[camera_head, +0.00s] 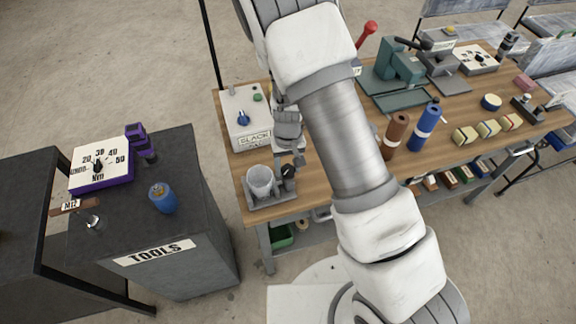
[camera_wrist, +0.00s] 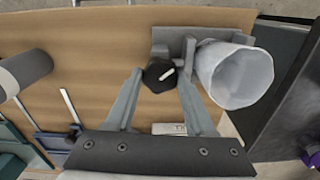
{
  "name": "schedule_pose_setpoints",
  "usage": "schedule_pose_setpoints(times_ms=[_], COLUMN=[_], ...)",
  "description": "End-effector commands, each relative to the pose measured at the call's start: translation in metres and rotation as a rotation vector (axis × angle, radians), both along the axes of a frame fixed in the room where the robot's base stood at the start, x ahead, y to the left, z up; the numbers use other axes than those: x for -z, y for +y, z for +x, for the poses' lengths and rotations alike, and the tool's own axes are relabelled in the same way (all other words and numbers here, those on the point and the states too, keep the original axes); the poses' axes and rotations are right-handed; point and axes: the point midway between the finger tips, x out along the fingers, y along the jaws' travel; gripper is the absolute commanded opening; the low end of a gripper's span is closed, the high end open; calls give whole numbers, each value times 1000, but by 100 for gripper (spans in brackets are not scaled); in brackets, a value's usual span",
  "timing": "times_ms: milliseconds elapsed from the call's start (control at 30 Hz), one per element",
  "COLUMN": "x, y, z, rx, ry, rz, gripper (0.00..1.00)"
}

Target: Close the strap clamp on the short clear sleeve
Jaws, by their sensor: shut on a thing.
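The short clear sleeve (camera_head: 261,181) stands upright in a grey clamp fixture (camera_head: 272,200) at the workbench's near left corner. In the wrist view the sleeve (camera_wrist: 232,78) shows its open end, right of my fingers. A black knob (camera_head: 289,172) with a white mark sits on the fixture beside the sleeve. My gripper (camera_wrist: 160,78) is shut on this knob (camera_wrist: 158,84), one finger on each side. In the head view the fingers are small and partly hidden by my arm. I cannot tell how tight the strap is around the sleeve.
A white box (camera_head: 243,118) with a SLACK label and blue dial stands behind the fixture. A brown cylinder (camera_head: 396,131) and a blue one (camera_head: 424,126) stand right of my arm. A dark tool cabinet (camera_head: 190,215) is at left, across a floor gap.

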Motion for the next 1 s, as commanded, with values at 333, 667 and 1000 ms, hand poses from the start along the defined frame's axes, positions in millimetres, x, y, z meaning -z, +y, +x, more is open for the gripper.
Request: schedule_pose_setpoints(times_ms=[333, 667, 1000], x=[0, -1, -2], y=[0, 0, 0], z=[0, 0, 0], rx=[103, 108, 107], ry=[0, 0, -1], rz=[0, 0, 0], gripper=[0, 65, 67])
